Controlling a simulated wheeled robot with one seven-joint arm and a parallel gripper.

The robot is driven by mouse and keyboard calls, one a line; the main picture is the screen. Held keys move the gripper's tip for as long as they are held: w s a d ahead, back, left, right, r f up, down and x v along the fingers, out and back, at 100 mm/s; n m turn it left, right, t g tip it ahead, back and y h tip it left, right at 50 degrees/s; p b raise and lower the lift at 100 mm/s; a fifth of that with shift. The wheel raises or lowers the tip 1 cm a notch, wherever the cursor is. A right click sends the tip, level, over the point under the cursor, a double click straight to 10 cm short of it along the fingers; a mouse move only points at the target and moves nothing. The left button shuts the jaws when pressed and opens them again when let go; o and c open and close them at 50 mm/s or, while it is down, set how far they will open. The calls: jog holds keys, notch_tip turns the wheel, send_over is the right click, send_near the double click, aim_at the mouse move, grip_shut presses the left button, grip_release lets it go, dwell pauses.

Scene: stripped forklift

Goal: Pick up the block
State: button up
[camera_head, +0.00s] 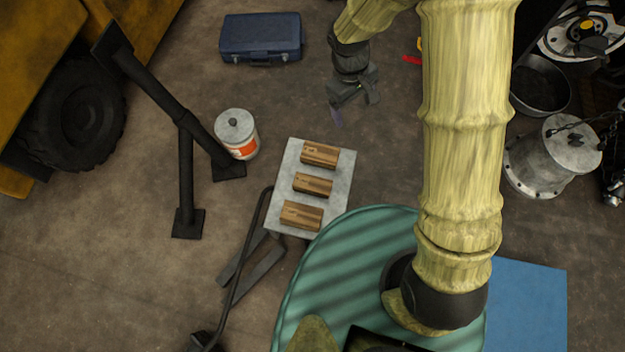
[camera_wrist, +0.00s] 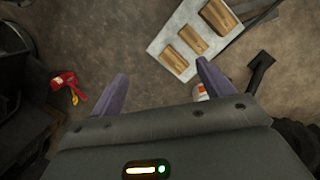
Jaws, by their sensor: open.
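Three wooden blocks lie in a row on a pale grey board: a far block (camera_head: 320,154), a middle block (camera_head: 313,185) and a near block (camera_head: 301,215) in the head view. The board (camera_head: 342,190) rests low, beside my teal base. Which block the task means, I cannot tell. In the wrist view the blocks show at the upper right: one (camera_wrist: 175,60), one (camera_wrist: 193,38) and one (camera_wrist: 219,16). My gripper (camera_head: 352,92) is up and right of the board, apart from the blocks. Its fingers (camera_wrist: 160,92) are spread and empty, with floor between them.
A white canister (camera_head: 237,133) with an orange label stands left of the board, by a black metal stand (camera_head: 187,150). A blue case (camera_head: 261,38) lies at the back. A metal drum (camera_head: 548,160) and a dark pan (camera_head: 541,88) stand right. Floor between case and board is clear.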

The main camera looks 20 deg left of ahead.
jog(key=s+a+f+n+h+b, duration=0.1)
jog(key=a+f+b, duration=0.3)
jog(key=f, duration=0.5)
jog(key=s+a+f+n+b, duration=0.3)
jog(key=a+f+n+b, duration=0.1)
jog(key=f, duration=0.6)
jog(key=s+a+f+n+h+b, duration=0.1)
jog(key=s+a+f+n+b, duration=0.1)
jog(key=a+f+b, duration=0.3)
notch_tip(320, 180, down, 4)
jog(key=shift+s+a+f+t+h, duration=0.15)
jog(key=shift+s+a+t+h, duration=0.25)
jog(key=shift+a, duration=0.5)
jog(key=shift+s+f+b, duration=0.1)
jog(key=shift+b, duration=0.2)
jog(key=b, duration=0.5)
send_near(312, 183)
jog(key=x, duration=0.5)
jog(key=shift+f, duration=0.1)
jog(key=b+x, duration=0.2)
jog(key=x, duration=0.3)
jog(key=shift+d+f+b, duration=0.1)
jog(key=shift+f+b, duration=0.05)
jog(key=shift+b, duration=0.15)
